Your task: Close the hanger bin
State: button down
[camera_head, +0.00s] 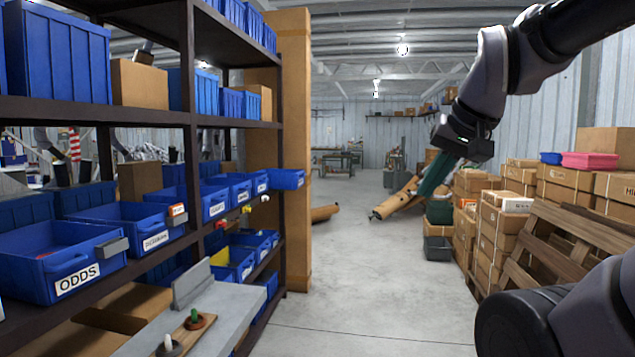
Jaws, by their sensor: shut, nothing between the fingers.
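A blue bin (287,179) sticks out past the front edge of the shelf, at the far end of the middle row. It stands pulled out farther than its neighbours, and I cannot read a label on it. No label that I can read says hanger. My gripper (377,215) hangs at the end of the arm, right of the bin and apart from it, over the aisle. Its tan fingers are together with a dark tip, pointing down and left, and they hold nothing.
A dark shelf rack (190,120) with several blue bins, one marked ODDS (62,265), stands at the left. A grey bench (225,305) juts out in front. Cartons (500,235) and a wooden pallet (565,245) line the right. The aisle floor (345,290) between is clear.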

aim_at(279, 179)
jog(key=i, duration=3.25)
jog(key=i+l, duration=0.15)
jog(key=i, duration=0.55)
jog(key=i+l+u, duration=0.15)
jog(key=i, duration=0.55)
